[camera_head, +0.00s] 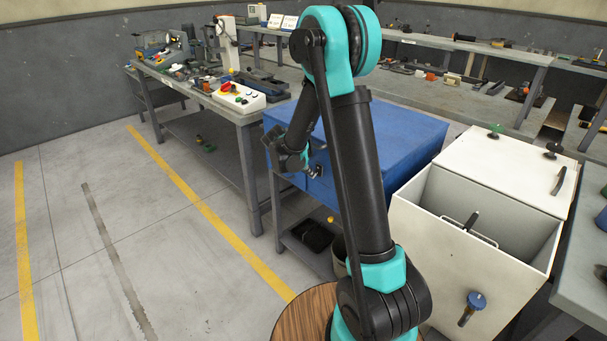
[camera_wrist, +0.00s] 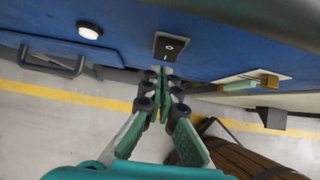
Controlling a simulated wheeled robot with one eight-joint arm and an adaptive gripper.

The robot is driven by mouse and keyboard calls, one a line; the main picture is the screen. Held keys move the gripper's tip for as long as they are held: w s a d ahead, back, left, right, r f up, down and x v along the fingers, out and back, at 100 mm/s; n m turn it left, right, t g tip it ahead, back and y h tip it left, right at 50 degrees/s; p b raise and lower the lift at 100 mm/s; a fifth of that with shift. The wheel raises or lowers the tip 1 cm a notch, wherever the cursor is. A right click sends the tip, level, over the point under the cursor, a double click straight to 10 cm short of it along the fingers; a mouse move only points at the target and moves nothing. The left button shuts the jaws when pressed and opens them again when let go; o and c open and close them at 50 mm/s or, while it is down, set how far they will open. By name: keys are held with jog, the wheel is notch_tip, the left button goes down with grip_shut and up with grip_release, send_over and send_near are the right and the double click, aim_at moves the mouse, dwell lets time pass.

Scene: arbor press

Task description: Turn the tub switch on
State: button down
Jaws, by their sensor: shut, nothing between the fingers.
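A blue box-shaped unit (camera_head: 395,125), which looks like the tub, stands behind my arm in the head view. In the wrist view its blue face (camera_wrist: 225,50) carries a small black rocker switch (camera_wrist: 169,46) with white marks. I cannot make out the rocker's position. In the head view my gripper (camera_head: 292,160) is at the unit's left side.
A round white light or button (camera_wrist: 89,30) and a handle (camera_wrist: 55,60) are left of the switch. A white open bin (camera_head: 480,215) stands at the right. A workbench (camera_head: 240,115) with tools stands behind left. The floor (camera_head: 130,230) at left is clear.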

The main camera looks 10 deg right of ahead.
jog(key=shift+w+d, duration=0.25)
jog(key=shift+d, duration=0.15)
jog(key=shift+w+d+f, duration=0.2)
jog(key=shift+d, duration=0.1)
jog(key=shift+a, duration=0.1)
jog(key=shift+r, duration=0.1)
jog(key=shift+r, duration=0.75)
